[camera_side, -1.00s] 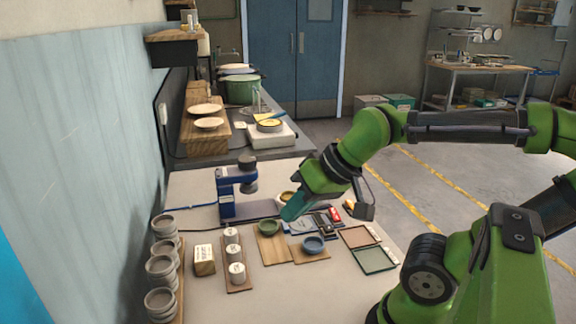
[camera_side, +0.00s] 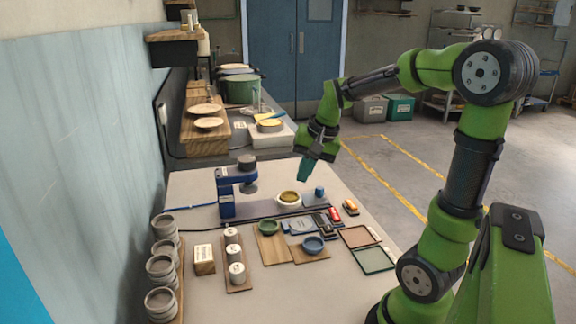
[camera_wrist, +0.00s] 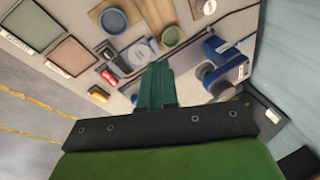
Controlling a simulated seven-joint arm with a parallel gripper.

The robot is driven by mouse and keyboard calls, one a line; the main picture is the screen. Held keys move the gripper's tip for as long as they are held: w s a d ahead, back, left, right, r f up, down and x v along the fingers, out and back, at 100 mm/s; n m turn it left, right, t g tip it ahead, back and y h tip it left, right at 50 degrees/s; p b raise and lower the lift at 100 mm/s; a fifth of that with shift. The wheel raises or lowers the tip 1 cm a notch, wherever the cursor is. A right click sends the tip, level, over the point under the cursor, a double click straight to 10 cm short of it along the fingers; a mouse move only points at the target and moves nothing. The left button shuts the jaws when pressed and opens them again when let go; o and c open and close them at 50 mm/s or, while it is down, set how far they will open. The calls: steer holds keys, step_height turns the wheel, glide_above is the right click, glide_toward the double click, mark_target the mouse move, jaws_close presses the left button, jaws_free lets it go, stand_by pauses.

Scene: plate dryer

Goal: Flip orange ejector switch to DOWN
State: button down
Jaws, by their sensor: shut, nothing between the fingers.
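The orange switch (camera_side: 350,207) sits on the table at the right end of the row of small switches. In the wrist view the orange switch (camera_wrist: 98,93) shows beside the red switch (camera_wrist: 109,77). Its lever is too small to tell up from down. My gripper (camera_side: 303,180) is shut and empty, pointing down above the back of the table. It is behind and to the left of the orange switch, apart from it. In the wrist view my teal fingers (camera_wrist: 157,68) are together and cover part of the table.
A blue press (camera_side: 228,195) stands left of my gripper. A white bowl with yellow contents (camera_side: 289,202) and a blue knob (camera_side: 320,192) are below it. A red switch (camera_side: 334,214) and black switches sit left of the orange one. Coloured pads (camera_side: 374,259) lie in front.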

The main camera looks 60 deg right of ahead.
steer(key=d+f+m+g, duration=0.25)
steer(key=d+m, duration=0.35)
steer(key=d, duration=0.8)
steer(key=m+g, duration=0.2)
steer(key=m, duration=0.6)
glide_above(349, 200)
steer(key=f, duration=0.2)
steer(key=shift+a+m+t, duration=0.1)
steer(key=shift+m+t, duration=0.15)
steer(key=shift+m, duration=0.05)
step_height(349, 200, down, 14)
